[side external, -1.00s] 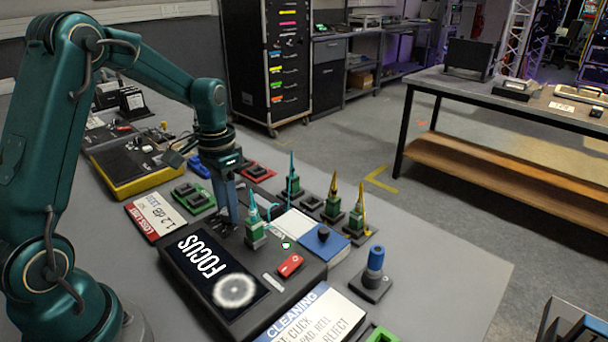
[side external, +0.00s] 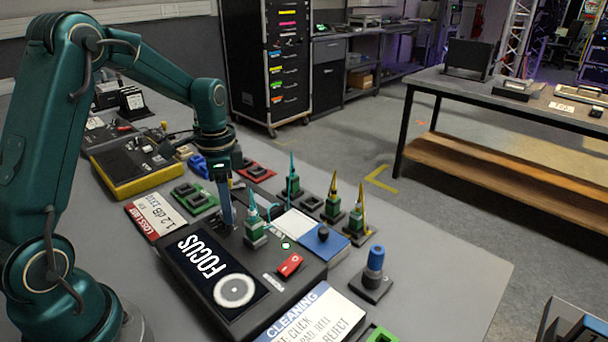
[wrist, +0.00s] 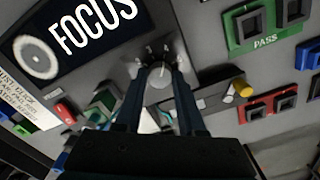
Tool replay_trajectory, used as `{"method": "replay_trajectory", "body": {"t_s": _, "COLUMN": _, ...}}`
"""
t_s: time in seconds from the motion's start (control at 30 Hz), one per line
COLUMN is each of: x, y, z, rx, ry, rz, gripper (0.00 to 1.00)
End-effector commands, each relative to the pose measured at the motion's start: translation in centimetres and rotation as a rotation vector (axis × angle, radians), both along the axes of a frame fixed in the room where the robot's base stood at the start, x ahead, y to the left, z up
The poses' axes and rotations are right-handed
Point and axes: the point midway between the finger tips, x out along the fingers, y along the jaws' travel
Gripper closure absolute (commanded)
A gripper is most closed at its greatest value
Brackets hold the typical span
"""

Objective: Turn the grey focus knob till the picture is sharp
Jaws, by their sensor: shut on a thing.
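The black focus unit (side external: 262,303) sits on the grey table, with a screen (side external: 213,268) reading FOCUS. In the side view my gripper (side external: 228,224) stands at the unit's back edge and hides the knob.
A green connector with a cyan tip (side external: 254,232) stands upright close to my gripper. A red switch (side external: 290,264) and a lit green lamp (side external: 286,246) are on the unit. A blue-capped tool (side external: 375,258) stands at right.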

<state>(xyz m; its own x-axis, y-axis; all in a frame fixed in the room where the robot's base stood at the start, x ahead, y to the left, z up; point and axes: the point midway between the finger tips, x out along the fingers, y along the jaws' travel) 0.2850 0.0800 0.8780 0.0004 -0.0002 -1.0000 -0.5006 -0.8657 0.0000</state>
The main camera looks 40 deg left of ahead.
Motion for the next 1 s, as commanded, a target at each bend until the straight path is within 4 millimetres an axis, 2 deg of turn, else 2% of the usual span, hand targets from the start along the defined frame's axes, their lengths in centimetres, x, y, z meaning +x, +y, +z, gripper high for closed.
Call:
{"method": "replay_trajectory", "body": {"t_s": 0.27, "x": -0.1, "y": 0.0, "z": 0.0, "rx": -0.001, "ry": 0.005, "rz": 0.0, "gripper": 1.0}}
{"method": "replay_trajectory", "body": {"t_s": 0.3, "x": -0.1, "y": 0.0, "z": 0.0, "rx": -0.001, "ry": 0.005, "rz": 0.0, "gripper": 0.54}}
{"method": "replay_trajectory", "body": {"t_s": 0.37, "x": -0.1, "y": 0.0, "z": 0.0, "rx": 0.0, "ry": 0.004, "rz": 0.0, "gripper": 0.31}}
{"method": "replay_trajectory", "body": {"t_s": 0.73, "x": 0.0, "y": 0.0, "z": 0.4, "rx": 0.001, "ry": -0.001, "rz": 0.001, "gripper": 0.31}}
{"method": "replay_trajectory", "body": {"t_s": 1.0, "x": 0.1, "y": 0.1, "z": 3.9, "rx": 0.002, "ry": -0.004, "rz": 0.001, "gripper": 0.31}}
